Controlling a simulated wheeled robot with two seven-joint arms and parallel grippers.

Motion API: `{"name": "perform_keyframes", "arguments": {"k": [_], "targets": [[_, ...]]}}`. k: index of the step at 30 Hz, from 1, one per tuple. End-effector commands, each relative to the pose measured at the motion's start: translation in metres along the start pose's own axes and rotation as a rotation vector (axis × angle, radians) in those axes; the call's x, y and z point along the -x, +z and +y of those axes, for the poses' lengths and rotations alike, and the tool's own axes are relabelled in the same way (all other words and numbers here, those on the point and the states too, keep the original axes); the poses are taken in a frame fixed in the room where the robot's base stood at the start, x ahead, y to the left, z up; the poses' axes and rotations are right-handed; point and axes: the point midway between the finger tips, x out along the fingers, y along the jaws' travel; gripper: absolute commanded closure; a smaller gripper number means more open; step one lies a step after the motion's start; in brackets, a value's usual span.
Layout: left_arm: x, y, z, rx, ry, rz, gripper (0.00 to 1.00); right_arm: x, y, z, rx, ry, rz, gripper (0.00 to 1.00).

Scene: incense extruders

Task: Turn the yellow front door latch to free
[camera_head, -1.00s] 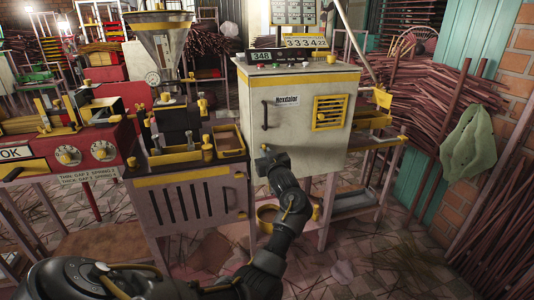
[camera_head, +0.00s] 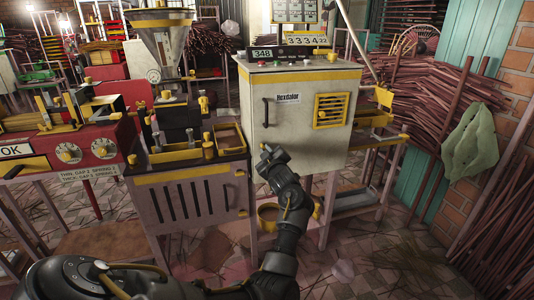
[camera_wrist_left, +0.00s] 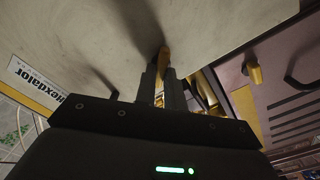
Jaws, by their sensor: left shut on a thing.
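The cream machine cabinet with its Hexdalor door (camera_head: 296,120) stands in the middle of the head view. The yellow front door latch (camera_wrist_left: 164,60) shows in the left wrist view, against the pale door face. My left gripper (camera_head: 267,150) is at the door's lower left edge, and its fingers (camera_wrist_left: 163,88) are shut on the latch. In the head view the gripper mostly hides the latch. The door looks closed. My right gripper is not in view.
A dark door handle (camera_head: 265,113) and a yellow vent (camera_head: 331,110) are on the same door. A black-topped cabinet with a yellow tray (camera_head: 229,138) stands close on the left.

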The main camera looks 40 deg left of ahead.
Motion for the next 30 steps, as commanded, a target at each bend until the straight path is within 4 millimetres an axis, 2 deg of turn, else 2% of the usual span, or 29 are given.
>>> {"name": "perform_keyframes", "arguments": {"k": [13,14,19,30], "targets": [[-0.0004,-0.0009,-0.0013,0.010,-0.003,0.002,1.00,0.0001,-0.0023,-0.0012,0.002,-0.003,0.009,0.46],[-0.0004,-0.0009,-0.0013,0.010,-0.003,0.002,0.88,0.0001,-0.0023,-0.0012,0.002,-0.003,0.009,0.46],[-0.0002,-0.0003,-0.0006,0.009,-0.002,0.001,0.67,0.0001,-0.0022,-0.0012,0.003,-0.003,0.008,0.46],[0.0027,0.0005,0.0014,0.008,0.000,-0.001,0.67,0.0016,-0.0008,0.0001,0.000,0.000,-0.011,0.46]]}}
